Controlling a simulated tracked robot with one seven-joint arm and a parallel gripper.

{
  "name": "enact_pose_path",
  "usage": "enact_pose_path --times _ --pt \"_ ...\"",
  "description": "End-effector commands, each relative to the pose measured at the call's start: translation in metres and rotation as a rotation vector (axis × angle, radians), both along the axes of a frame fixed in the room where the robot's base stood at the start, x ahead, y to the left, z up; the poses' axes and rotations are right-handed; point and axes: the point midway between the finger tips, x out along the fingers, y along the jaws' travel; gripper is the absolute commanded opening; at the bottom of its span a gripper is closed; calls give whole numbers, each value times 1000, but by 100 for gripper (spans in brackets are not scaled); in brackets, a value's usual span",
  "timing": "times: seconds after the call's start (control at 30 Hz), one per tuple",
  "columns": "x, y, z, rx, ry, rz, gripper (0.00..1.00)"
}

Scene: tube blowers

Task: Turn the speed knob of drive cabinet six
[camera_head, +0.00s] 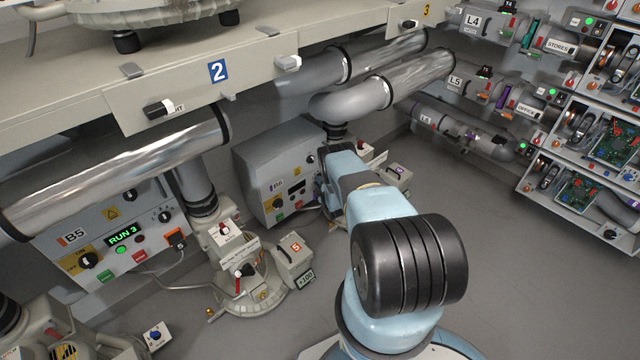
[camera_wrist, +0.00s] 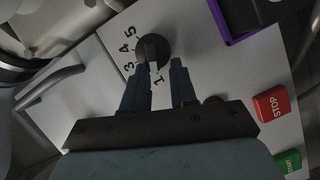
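Drive cabinet B6 (camera_head: 275,158) is a grey box in the middle of the head view, under the pipes. Its front has a label, a small selector, red and green buttons and a dark round knob at its upper right. My arm reaches to the right of this front and my gripper is hidden there. In the wrist view a black knob (camera_wrist: 152,46) with a raised grip bar sits on a pale panel, ringed by the numbers 1, 3, 4 and 5. My gripper (camera_wrist: 162,64) is open, its two fingers apart at the knob's lower edge. I cannot tell whether they touch it.
A red STOP button (camera_wrist: 271,103) and a green START button (camera_wrist: 289,161) are on the panel's right. A purple-edged box (camera_wrist: 241,20) juts out at the top. A metal handle (camera_wrist: 50,86) is at left.

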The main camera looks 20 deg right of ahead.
Motion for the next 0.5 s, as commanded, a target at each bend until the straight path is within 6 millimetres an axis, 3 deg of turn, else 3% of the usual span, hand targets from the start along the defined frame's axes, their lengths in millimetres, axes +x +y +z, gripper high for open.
enact_pose_path --times 0.1,0.5 --pt "3 0 4 -1 -8 1 39" --pt "-3 -4 3 -1 -5 -4 39"
